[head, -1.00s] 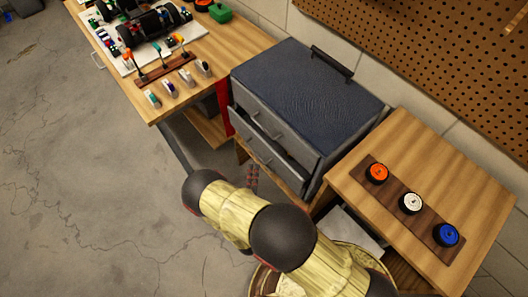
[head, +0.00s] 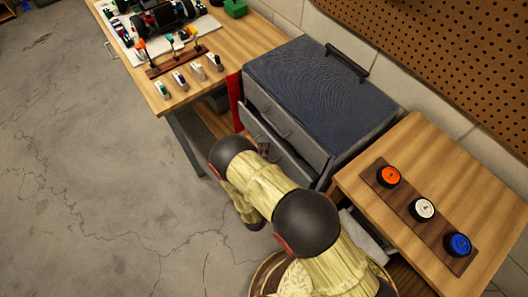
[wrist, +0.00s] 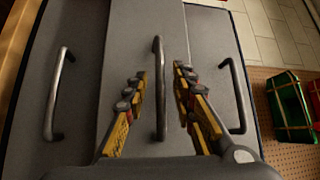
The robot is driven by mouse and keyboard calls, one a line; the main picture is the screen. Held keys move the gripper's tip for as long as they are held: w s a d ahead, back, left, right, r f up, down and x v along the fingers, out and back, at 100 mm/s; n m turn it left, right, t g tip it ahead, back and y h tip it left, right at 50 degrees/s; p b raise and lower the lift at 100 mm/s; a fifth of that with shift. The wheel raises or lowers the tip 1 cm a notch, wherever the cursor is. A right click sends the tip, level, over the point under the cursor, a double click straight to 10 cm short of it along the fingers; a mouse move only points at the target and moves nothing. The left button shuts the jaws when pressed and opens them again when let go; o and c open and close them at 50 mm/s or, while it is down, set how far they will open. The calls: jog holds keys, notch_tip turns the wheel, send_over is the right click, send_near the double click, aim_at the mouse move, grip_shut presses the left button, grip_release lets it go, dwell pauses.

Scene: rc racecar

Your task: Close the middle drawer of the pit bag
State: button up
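The pit bag (head: 318,92) is a grey box with a dark blue textured top and a black top handle. Its middle drawer (head: 252,125) stands pulled out, with a dark gap behind its front. In the wrist view the drawer fronts appear sideways, and the middle drawer's front (wrist: 132,42) has a dark bar handle (wrist: 160,75). My gripper (wrist: 165,85) is open, its yellow-and-black fingers on either side of that handle. Contact with the front cannot be told. In the head view my arm hides the lower drawer fronts and most of my gripper.
A workbench (head: 205,105) with an RC car and tools stands at left. A wooden table (head: 400,155) with orange, white and blue round pieces stands at right. Other drawer handles (wrist: 58,92) flank the middle one. A pegboard wall is behind; the floor at left is clear.

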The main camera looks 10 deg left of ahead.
jog(key=shift+c, duration=0.8)
grip_shut()
